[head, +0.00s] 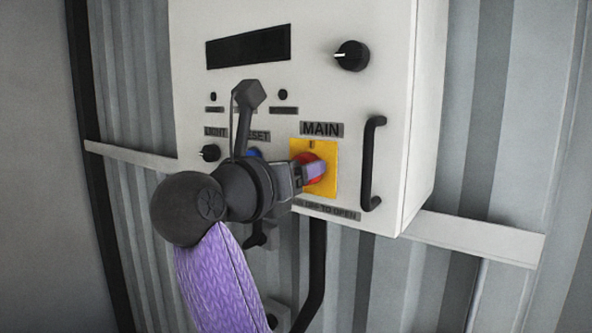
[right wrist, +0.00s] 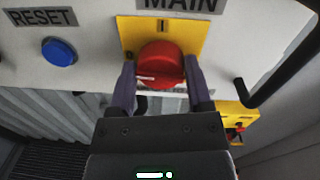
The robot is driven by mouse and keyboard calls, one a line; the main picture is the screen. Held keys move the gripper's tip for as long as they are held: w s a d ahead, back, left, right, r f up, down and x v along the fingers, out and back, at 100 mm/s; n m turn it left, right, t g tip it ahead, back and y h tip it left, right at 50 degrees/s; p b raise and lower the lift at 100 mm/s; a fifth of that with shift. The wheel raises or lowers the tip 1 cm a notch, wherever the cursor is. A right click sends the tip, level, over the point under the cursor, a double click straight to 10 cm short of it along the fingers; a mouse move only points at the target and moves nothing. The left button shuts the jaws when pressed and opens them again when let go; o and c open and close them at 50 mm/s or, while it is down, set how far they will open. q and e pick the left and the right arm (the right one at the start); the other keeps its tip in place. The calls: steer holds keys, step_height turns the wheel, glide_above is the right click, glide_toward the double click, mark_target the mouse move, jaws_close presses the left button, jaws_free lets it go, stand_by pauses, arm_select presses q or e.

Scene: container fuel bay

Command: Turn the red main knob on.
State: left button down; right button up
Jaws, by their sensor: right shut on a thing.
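The red main knob (right wrist: 160,64) sits on a yellow plate (right wrist: 196,37) under the MAIN label in the right wrist view. In the head view the knob (head: 312,160) shows partly, on its yellow plate (head: 327,189) at the lower right of the white panel. My right gripper (right wrist: 158,80) has one finger on each side of the knob and is shut on it. It also shows in the head view (head: 314,170), reaching the knob from the left. A white line on the knob's face lies roughly level in the right wrist view. My left gripper is not in view.
A blue reset button (right wrist: 59,52) is left of the knob. A black handle (head: 372,163) stands out from the white control box (head: 425,110) to the right. A black dial (head: 351,55) and a small light knob (head: 209,153) are also on the panel.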

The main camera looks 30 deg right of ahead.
steer(key=shift+s+m+h+b, duration=0.15)
steer(key=shift+m+b, duration=1.8)
steer(key=shift+m, duration=2.5)
steer(key=shift+s+m+h+b, duration=0.1)
steer(key=shift+m+h+b, duration=0.15)
steer(key=shift+m+b, duration=2.95)
steer(key=m+p, duration=0.2)
steer(key=m, duration=0.1)
steer(key=o, duration=0.9)
steer(key=shift+c, duration=0.2)
steer(key=o, duration=0.4)
steer(key=shift+w+f, duration=0.1)
